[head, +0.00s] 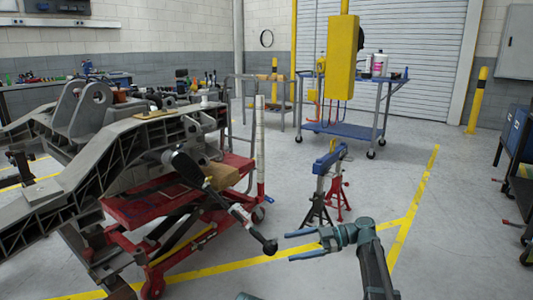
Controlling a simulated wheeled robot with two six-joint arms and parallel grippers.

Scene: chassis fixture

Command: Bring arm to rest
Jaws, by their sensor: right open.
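My right arm comes in from the bottom right, and its grey-green gripper (289,246) points left. Its two fingers are spread wide with nothing between them. The fingers are close in the picture to the black ball-like end of a rod on the chassis (105,150); I cannot tell how far apart they are in depth. My left gripper is not in view.
The grey chassis rests on a red wheeled lift (150,208) at the left. Jack stands (317,205), a blue cart (345,131) and a yellow post (477,100) stand further back. A blue cabinet (515,135) is at the right. Floor at centre right is clear.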

